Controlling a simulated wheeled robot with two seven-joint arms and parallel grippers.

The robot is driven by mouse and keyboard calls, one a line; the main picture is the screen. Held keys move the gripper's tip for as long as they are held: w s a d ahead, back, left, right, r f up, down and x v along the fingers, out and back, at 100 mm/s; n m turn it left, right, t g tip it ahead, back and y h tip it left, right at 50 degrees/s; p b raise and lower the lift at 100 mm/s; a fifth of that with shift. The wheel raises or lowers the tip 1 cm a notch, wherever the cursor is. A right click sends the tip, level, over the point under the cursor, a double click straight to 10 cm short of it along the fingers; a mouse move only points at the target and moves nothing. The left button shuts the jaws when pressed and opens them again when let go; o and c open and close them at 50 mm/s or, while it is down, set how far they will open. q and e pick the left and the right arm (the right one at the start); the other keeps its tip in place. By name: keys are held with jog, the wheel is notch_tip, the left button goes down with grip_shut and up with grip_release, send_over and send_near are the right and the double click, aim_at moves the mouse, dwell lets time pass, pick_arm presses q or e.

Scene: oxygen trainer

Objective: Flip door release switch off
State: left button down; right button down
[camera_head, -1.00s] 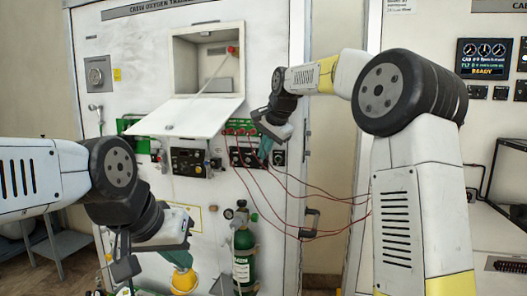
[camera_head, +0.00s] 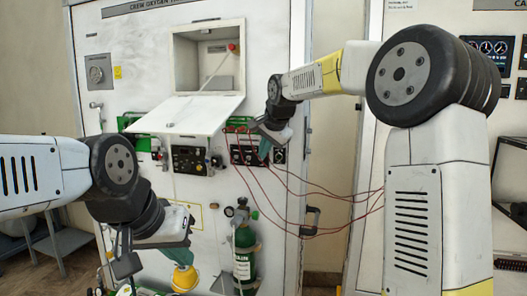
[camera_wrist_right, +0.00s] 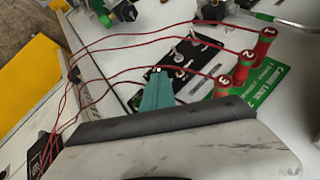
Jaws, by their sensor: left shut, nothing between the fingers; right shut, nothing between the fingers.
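A small black switch panel (camera_head: 243,155) is on the white trainer front, below the open compartment. In the right wrist view the panel (camera_wrist_right: 205,50) shows several metal toggle switches. I cannot read which one is the door release switch. My right gripper (camera_head: 264,152) is shut and empty in front of the panel's right part. Its teal fingers (camera_wrist_right: 157,74) point at the panel near the lowest visible toggle (camera_wrist_right: 180,72); contact cannot be told. My left gripper (camera_head: 181,258) is shut and empty, low at the left, above a yellow object.
Red connectors (camera_wrist_right: 243,68) with red wires stand beside the panel, and the wires loop near my right gripper. The white door flap (camera_head: 190,114) hangs open above. A green cylinder (camera_head: 244,252) and yellow object (camera_head: 184,279) are below.

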jog(key=shift+s+a+f+t, duration=0.1)
jog(key=shift+s+f+t, duration=0.2)
jog(key=shift+f, duration=0.2)
jog(key=shift+s+a+f+t, duration=0.1)
jog(key=shift+s+f+t, duration=0.1)
jog(key=shift+s+f, duration=0.25)
jog(key=shift+w, duration=0.15)
jog(key=shift+w+d+r, duration=0.2)
jog(key=shift+w+r, duration=0.15)
jog(key=shift+w, duration=0.25)
